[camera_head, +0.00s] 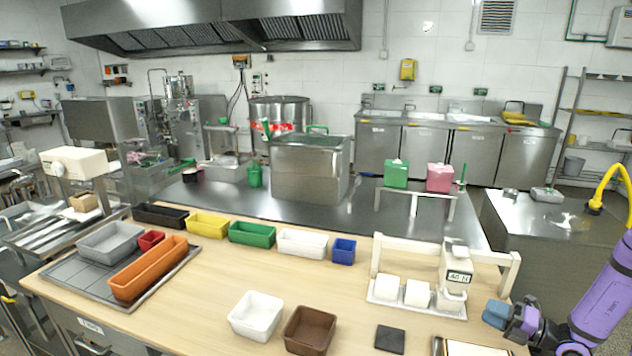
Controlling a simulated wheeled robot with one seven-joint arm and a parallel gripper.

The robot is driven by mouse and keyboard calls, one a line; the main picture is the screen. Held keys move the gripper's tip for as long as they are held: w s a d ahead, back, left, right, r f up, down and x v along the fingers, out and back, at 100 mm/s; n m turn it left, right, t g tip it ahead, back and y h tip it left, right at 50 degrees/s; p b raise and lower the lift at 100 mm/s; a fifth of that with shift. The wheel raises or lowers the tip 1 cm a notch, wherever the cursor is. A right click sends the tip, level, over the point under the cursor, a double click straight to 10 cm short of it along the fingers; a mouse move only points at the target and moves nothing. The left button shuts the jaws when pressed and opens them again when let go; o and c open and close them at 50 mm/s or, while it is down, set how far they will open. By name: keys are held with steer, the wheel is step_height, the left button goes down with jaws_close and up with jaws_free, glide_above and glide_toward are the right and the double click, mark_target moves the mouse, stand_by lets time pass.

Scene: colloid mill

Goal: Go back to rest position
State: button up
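My gripper (497,314) is at the lower right, at the end of my purple arm, pointing left. It is beside the right end of the wooden table (190,312), near a white rack. Its blue tips look close together, but the view is too small to tell whether they are open or shut. No object can be made out between them.
A white frame (507,262) holds a white device (455,270) above a tray of white blocks (386,288). A white bin (256,315), a brown bin (310,330) and a dark square (390,339) lie on the table. Coloured bins line its back edge.

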steer(key=s+a+r+n+g+h, duration=0.25)
steer(key=a+r+n+g, duration=0.45)
steer(key=r+n, duration=0.45)
steer(key=s+a+r+n+g+h, duration=0.1)
steer(key=s+a+r+n+g, duration=0.2)
steer(key=a+r+n+g, duration=0.65)
steer(key=s+a+r+n+t+h, duration=0.1)
steer(key=s+r+n+t+h, duration=0.4)
steer(key=s+r+n, duration=0.4)
steer(key=s+a+r+n+t+h, duration=0.2)
steer(key=s+r+n+t+h, duration=0.3)
steer(key=s+r+n, duration=0.4)
steer(key=r+n, duration=0.1)
steer(key=n, duration=0.1)
steer(key=shift+a+n, duration=0.3)
